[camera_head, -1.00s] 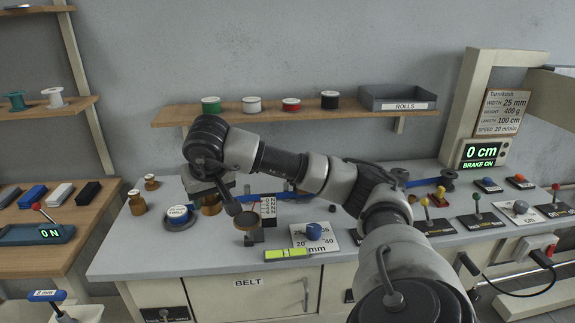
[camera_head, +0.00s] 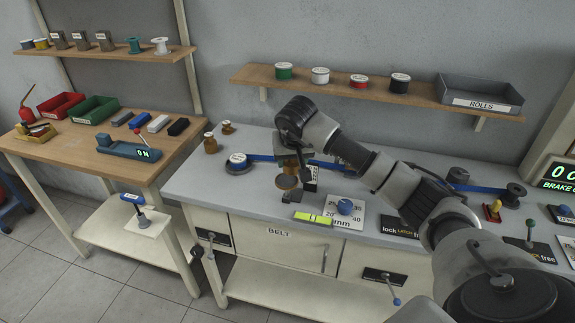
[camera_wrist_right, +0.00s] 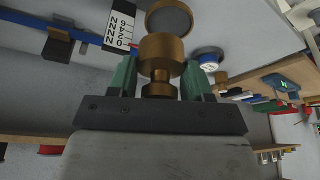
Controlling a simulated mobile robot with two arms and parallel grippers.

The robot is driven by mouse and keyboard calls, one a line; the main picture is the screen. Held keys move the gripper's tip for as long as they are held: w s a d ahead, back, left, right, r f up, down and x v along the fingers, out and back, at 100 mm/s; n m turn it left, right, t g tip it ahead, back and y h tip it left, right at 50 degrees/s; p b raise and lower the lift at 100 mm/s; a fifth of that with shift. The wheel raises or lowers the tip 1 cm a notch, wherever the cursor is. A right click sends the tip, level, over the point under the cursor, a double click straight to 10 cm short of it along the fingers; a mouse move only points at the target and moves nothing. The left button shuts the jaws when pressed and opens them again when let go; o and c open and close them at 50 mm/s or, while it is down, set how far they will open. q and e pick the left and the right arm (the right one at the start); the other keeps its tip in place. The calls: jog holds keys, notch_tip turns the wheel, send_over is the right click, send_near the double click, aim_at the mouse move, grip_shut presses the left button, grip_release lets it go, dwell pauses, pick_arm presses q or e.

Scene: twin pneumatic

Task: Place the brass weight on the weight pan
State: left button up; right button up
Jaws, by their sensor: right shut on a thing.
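My right gripper (camera_wrist_right: 160,80) is shut on a brass weight (camera_wrist_right: 162,55), a knobbed cylinder held between green-lined fingers in the right wrist view. In the head view the right gripper (camera_head: 289,158) is seen from behind and the held weight (camera_head: 291,168) is partly hidden. The weight pan (camera_head: 286,182), a small brown disc on a dark stand, sits just below the held weight. The pan also shows just beyond the weight in the right wrist view (camera_wrist_right: 168,18). I cannot tell whether weight and pan touch. My left gripper is not in view.
Two other brass weights (camera_head: 210,143) (camera_head: 227,127) stand at the bench's left end, near a blue-and-white tape roll (camera_head: 238,161). A number scale (camera_head: 311,178) stands beside the pan. A yellow-green level (camera_head: 313,219) and a blue knob (camera_head: 345,206) lie in front.

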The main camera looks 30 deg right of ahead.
jog(key=shift+w+f, duration=0.35)
jog(key=shift+w, duration=0.3)
jog(key=shift+w+f, duration=0.3)
jog(key=shift+w, duration=0.3)
notch_tip(320, 180, down, 3)
jog(key=shift+f+p, duration=0.1)
jog(key=shift+p, duration=0.8)
jog(key=shift+f, duration=0.45)
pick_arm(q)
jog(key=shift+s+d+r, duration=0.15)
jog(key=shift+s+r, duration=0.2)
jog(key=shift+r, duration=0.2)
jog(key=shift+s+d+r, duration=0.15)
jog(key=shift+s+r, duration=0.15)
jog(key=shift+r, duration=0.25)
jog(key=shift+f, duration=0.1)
